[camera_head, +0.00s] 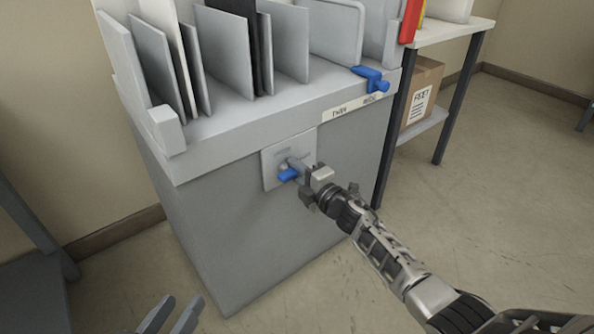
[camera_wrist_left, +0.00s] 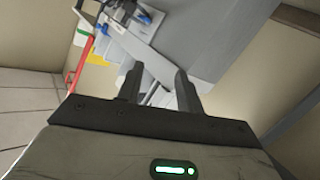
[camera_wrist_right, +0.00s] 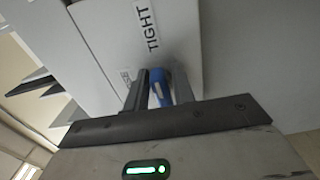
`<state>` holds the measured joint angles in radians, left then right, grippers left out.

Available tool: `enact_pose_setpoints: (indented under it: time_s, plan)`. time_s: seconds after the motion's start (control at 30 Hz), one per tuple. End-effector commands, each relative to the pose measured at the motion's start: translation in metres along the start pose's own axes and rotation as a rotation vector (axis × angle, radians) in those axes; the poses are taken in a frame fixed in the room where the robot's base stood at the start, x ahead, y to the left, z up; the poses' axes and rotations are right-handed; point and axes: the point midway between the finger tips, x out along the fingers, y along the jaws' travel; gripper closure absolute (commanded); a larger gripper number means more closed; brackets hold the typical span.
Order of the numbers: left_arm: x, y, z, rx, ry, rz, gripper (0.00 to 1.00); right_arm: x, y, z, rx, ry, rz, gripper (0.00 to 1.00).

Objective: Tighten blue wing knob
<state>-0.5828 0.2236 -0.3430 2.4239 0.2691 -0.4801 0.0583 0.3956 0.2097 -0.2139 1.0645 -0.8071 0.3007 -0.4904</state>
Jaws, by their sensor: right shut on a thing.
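The blue wing knob (camera_head: 287,175) sits on a small light grey plate (camera_head: 272,168) on the front of the grey machine (camera_head: 225,235). My right gripper (camera_head: 297,176) is at the plate, with its fingers around the knob. In the right wrist view the blue knob (camera_wrist_right: 160,88) shows between the shut fingers (camera_wrist_right: 158,84). A "TIGHT" label (camera_wrist_right: 152,26) is above it; a second label beside the finger is partly hidden. My left gripper (camera_head: 184,304) is low at the bottom edge of the head view, open and empty, away from the knob.
Several upright panels (camera_head: 230,45) stand in the machine's top. A blue clamp-like part (camera_head: 371,80) is at its upper right edge, above a label strip (camera_head: 355,106). A side table (camera_head: 455,32) with a cardboard box (camera_head: 422,92) stands at right. Floor at right is clear.

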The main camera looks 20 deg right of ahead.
Motion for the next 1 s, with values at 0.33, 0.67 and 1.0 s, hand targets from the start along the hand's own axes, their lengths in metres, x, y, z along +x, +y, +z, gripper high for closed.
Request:
enact_pose_setpoints:
  time_s: [0.33,0.67,1.0]
  plan:
    - [0.0,0.001,-0.002,-0.005,0.006,0.0,0.64,0.0,-0.003,-0.005,0.0,0.009,-0.003,0.64]
    - [-0.002,0.002,-0.007,0.006,0.006,-0.005,0.64,-0.01,0.0,-0.002,-0.001,0.004,-0.002,0.64]
    - [-0.006,-0.004,-0.004,0.096,-0.062,-0.057,0.64,-0.085,0.001,-0.003,-0.001,0.006,-0.006,0.64]
